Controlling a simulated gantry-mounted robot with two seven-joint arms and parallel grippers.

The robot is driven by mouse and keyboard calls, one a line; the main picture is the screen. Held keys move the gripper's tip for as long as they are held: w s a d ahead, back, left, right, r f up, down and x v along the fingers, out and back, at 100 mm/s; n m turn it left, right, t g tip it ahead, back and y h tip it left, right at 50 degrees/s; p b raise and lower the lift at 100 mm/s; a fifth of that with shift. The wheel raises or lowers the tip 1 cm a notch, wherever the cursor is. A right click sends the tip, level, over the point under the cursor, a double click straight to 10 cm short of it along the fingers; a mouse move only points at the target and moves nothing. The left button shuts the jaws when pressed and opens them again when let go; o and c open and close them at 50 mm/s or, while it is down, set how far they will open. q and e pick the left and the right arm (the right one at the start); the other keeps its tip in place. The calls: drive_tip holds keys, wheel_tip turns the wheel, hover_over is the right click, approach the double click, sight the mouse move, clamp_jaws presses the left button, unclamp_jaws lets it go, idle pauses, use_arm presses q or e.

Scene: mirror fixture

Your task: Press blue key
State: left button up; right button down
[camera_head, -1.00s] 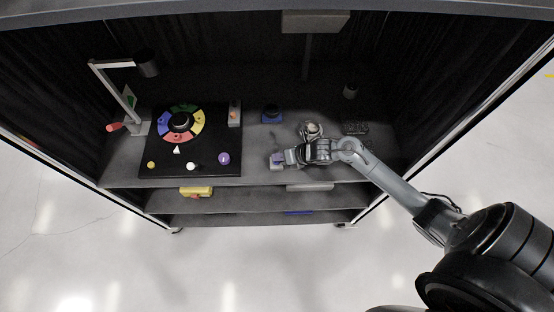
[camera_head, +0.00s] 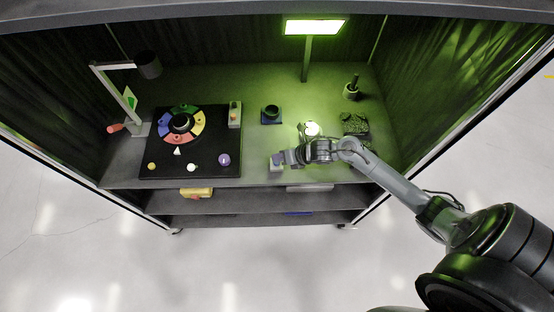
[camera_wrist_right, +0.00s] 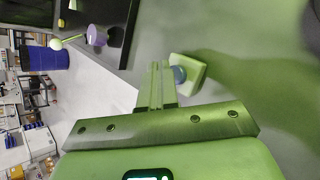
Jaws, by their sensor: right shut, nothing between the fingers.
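A small pale box (camera_head: 277,163) sits near the front edge of the top shelf, right of the black board. The right wrist view shows its body (camera_wrist_right: 194,86) with a round blue key (camera_wrist_right: 179,75) on it. My right gripper (camera_head: 288,157) is shut and empty, right at the box. In the wrist view its closed fingertips (camera_wrist_right: 160,66) are beside the blue key; I cannot tell whether they touch it. My left gripper is not in view.
A panel lamp (camera_head: 314,27) glows green at the back. The black board (camera_head: 215,140) carries a coloured ring (camera_head: 199,122) and a purple knob (camera_head: 224,160).

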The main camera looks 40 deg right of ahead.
drive_tip(key=shift+r, duration=0.25)
drive_tip(key=shift+r, duration=0.15)
wheel_tip(320, 180, up, 6)
drive_tip(key=p, duration=0.4)
idle(0.6)
